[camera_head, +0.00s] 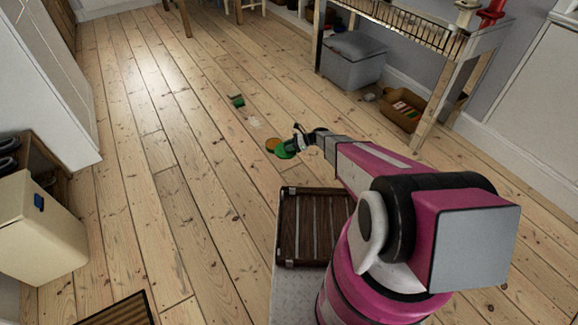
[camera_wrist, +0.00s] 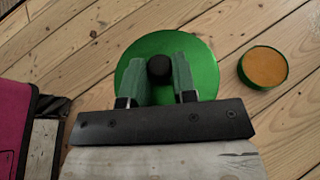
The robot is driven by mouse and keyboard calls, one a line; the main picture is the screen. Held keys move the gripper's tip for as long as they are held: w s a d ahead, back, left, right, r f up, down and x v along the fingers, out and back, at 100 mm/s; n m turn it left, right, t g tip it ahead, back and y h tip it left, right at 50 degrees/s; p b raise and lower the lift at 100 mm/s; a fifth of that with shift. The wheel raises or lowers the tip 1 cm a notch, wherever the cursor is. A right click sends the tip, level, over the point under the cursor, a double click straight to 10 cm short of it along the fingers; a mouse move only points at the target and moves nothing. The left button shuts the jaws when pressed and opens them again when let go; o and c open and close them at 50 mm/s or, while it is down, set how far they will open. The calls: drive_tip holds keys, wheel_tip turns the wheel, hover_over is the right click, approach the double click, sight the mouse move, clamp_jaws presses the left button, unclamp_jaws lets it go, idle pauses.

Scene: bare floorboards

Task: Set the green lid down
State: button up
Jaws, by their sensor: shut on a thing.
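The green lid (camera_wrist: 204,62) is a round disc with a black knob (camera_wrist: 159,68) at its centre. My gripper (camera_wrist: 160,72) is shut on the knob, one finger on each side of it. In the head view the lid (camera_head: 284,152) shows at the end of my arm, below my gripper (camera_head: 299,140). I cannot tell whether the lid touches the floor or hangs just above it. Part of the lid is hidden by my fingers.
A round green-rimmed thing with an orange-brown top (camera_wrist: 264,66) is on the floorboards right beside the lid. A green cup-like thing (camera_head: 237,101) lies farther off. A slatted dark crate (camera_head: 281,228) is near my base. A grey box (camera_head: 352,66) and brown basket (camera_head: 401,121) stand right. Open floor lies left.

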drive_tip(key=s+a+f+n+g, duration=0.15)
drive_tip(key=a+f, duration=0.25)
drive_tip(key=f, duration=0.6)
drive_tip(key=w+d+f, duration=0.1)
drive_tip(key=w+f, duration=0.1)
drive_tip(key=w, duration=0.1)
drive_tip(key=w+d+f, duration=0.2)
drive_tip(key=w, duration=0.2)
drive_tip(key=w+d+f, duration=0.2)
drive_tip(key=w, duration=0.1)
drive_tip(key=shift+w+d+f, duration=0.15)
drive_tip(key=shift+f, duration=0.15)
drive_tip(key=shift+f+m, duration=0.25)
drive_tip(key=shift+f, duration=1.7)
drive_tip(key=shift+f, duration=0.2)
drive_tip(key=o, duration=0.9)
